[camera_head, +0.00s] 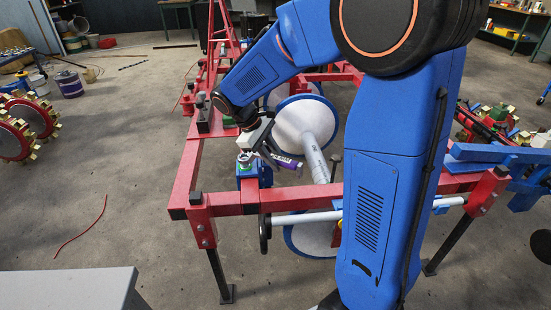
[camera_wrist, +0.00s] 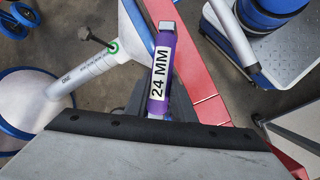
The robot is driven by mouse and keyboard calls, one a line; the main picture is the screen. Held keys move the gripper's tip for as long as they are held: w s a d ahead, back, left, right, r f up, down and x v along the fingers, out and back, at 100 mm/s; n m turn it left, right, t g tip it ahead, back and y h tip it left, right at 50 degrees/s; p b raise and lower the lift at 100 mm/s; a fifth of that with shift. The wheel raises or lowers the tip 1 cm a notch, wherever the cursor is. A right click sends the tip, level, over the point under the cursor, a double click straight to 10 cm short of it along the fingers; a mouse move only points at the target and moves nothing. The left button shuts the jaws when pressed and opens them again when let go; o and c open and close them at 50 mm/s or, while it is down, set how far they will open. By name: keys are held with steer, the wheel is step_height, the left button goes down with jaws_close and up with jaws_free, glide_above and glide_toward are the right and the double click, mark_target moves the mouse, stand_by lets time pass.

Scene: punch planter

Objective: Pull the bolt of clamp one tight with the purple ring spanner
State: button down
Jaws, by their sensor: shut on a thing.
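My gripper (camera_head: 268,152) is shut on the purple spanner (camera_head: 288,162), above the red frame. In the wrist view the purple handle (camera_wrist: 160,60) reads "24 MM" and ends in a bare metal tip; its other end is hidden behind my gripper. I cannot tell whether the spanner's ring is around a bolt there. The wrist view also shows a white tube (camera_wrist: 75,79) marked "ONE".
The red frame (camera_head: 235,198) stands on dark legs. White discs (camera_head: 300,122) on a white tube (camera_head: 318,160) lie close to the spanner's free end. A dark pin with a green collar (camera_wrist: 112,46) stands at the tube. A grey tabletop (camera_head: 65,288) is at front left.

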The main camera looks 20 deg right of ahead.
steer(key=shift+f, duration=1)
steer(key=shift+w+d, duration=0.15)
steer(key=shift+d, duration=0.05)
stand_by(0.3)
steer(key=shift+r, duration=0.1)
steer(key=shift+r, duration=4.6)
